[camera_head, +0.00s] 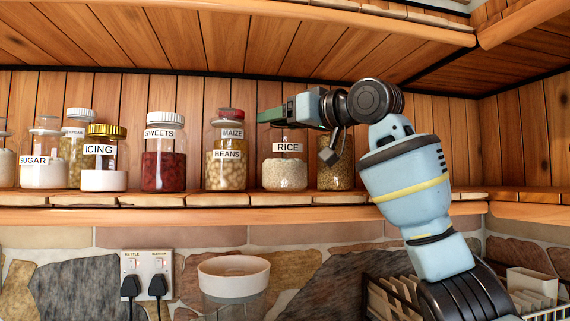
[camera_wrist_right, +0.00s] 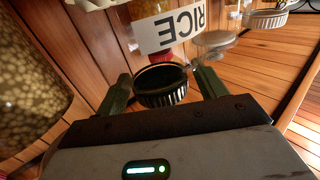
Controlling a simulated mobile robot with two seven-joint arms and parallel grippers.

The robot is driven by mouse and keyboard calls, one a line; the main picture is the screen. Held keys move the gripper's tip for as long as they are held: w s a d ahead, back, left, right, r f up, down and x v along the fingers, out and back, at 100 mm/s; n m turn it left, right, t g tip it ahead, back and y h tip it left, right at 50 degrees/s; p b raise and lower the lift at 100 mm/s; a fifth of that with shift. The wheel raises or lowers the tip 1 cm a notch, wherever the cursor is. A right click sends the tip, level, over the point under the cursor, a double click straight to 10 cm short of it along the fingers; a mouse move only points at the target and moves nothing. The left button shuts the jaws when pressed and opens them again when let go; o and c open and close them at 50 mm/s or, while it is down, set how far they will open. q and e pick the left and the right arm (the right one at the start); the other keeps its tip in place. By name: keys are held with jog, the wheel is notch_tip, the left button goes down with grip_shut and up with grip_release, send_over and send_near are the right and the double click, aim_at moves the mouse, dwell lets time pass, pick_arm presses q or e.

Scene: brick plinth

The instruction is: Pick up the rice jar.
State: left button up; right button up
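The rice jar (camera_head: 285,175) stands upright on the shelf in the head view, a clear jar of pale grains with a RICE label. My right gripper (camera_head: 271,115) reaches in from the right at the height of the jar's top and hides its lid. In the right wrist view, which is turned over, the RICE label (camera_wrist_right: 170,30) and a dark ribbed lid (camera_wrist_right: 161,86) show. The lid appears between the two green fingers of my right gripper (camera_wrist_right: 163,88), with gaps on both sides. The fingers are apart. My left gripper is not in view.
The beans jar (camera_head: 226,172) stands close left of the rice jar, and a grain-filled jar (camera_head: 336,177) stands close right, partly behind my arm. More jars line the wooden shelf (camera_head: 250,199) leftward. A plank ceiling hangs above. A white-rimmed container (camera_head: 234,266) is below.

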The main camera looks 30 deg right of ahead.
grip_shut()
jog(key=shift+r, duration=0.1)
dwell(0.4)
